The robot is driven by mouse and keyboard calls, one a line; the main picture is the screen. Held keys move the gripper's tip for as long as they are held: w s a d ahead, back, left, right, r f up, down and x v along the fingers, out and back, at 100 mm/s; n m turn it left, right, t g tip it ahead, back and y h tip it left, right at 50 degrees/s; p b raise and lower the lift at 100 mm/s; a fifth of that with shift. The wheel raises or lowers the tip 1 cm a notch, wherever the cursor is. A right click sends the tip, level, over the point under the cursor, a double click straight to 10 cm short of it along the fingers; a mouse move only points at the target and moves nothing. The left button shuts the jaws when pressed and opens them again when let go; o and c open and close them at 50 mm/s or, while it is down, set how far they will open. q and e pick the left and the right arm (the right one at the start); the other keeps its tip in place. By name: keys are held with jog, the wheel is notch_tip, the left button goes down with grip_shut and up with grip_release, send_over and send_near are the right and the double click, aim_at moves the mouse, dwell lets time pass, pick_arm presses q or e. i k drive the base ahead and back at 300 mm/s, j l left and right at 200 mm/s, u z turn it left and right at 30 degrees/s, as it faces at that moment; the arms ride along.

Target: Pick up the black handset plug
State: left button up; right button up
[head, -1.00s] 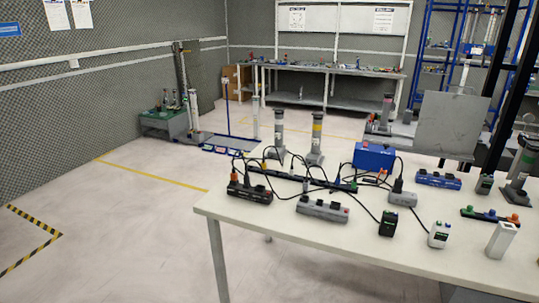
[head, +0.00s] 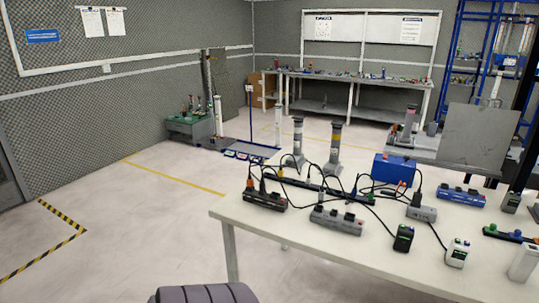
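A small black handset-like block (head: 403,238) with a green-lit face stands near the front edge of the white table (head: 290,238). A dark cable runs to it from behind. It looks like the black handset plug, but its label is too small to read. A similar white block (head: 457,252) stands to its right. Neither of my grippers can be made out. A dark grey ribbed part of my own body shows at the bottom edge, left of the table, well away from the black block.
A black power strip (head: 264,201), a grey strip (head: 337,221), a grey box (head: 422,213), a blue case (head: 394,168) and a blue strip (head: 461,196) crowd the table among tangled cables. Open floor (head: 150,235) lies left of the table. A workbench (head: 350,80) stands at the back.

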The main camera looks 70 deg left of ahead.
aim_at(262, 185)
jog(key=j, duration=0.5)
jog(key=j+z, duration=0.1)
jog(key=j, duration=0.4)
jog(key=k+j, duration=0.15)
jog(key=j, duration=0.35)
jog(key=j+z, duration=0.15)
jog(key=j, duration=0.4)
jog(key=k+j, duration=0.1)
jog(key=j, duration=0.4)
jog(key=k+j+z, duration=0.1)
jog(key=j, duration=0.4)
jog(key=k+j, duration=0.1)
jog(key=j, duration=0.4)
jog(key=z, duration=0.05)
